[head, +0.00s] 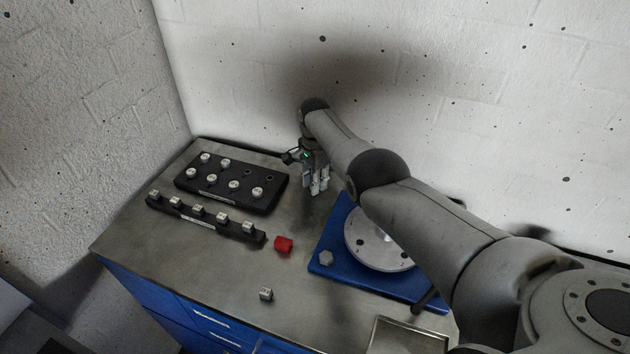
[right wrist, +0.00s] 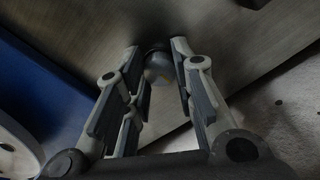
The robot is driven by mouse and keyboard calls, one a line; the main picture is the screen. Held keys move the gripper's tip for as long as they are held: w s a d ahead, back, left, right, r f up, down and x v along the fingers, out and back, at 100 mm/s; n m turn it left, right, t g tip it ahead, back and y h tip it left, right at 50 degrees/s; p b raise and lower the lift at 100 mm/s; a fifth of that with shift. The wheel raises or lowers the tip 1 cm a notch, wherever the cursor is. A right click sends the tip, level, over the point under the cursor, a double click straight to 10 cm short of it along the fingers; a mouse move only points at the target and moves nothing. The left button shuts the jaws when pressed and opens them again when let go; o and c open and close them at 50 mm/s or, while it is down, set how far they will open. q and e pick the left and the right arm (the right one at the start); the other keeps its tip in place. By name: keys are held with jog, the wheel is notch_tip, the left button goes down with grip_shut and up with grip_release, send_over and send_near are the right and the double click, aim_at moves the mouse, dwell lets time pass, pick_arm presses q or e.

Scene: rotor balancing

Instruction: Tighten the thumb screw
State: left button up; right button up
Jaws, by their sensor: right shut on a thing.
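My right gripper (head: 318,192) hangs above the back of the bench, between the black rack and the blue base plate, fingers pointing down. In the right wrist view its fingers (right wrist: 160,75) are closed around a small round grey part (right wrist: 157,70); I cannot tell for sure whether this is a thumb screw. The rotor disc (head: 372,249) lies on the blue base plate (head: 323,273), partly hidden by my right arm. A light grey knob (head: 326,258) sits near the plate's front left corner. My left gripper is out of view.
A black rack (head: 213,202) holds several light-topped pieces and has empty holes. A narrow rack (head: 180,212) holds several small blocks. A red block (head: 283,244) and a grey cube (head: 266,293) lie loose. A metal tray (head: 408,338) is at the front.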

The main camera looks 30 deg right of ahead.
jog(key=shift+r, duration=0.1)
dwell(0.5)
jog(key=o, duration=1.1)
jog(key=shift+c, duration=0.2)
notch_tip(320, 180, up, 12)
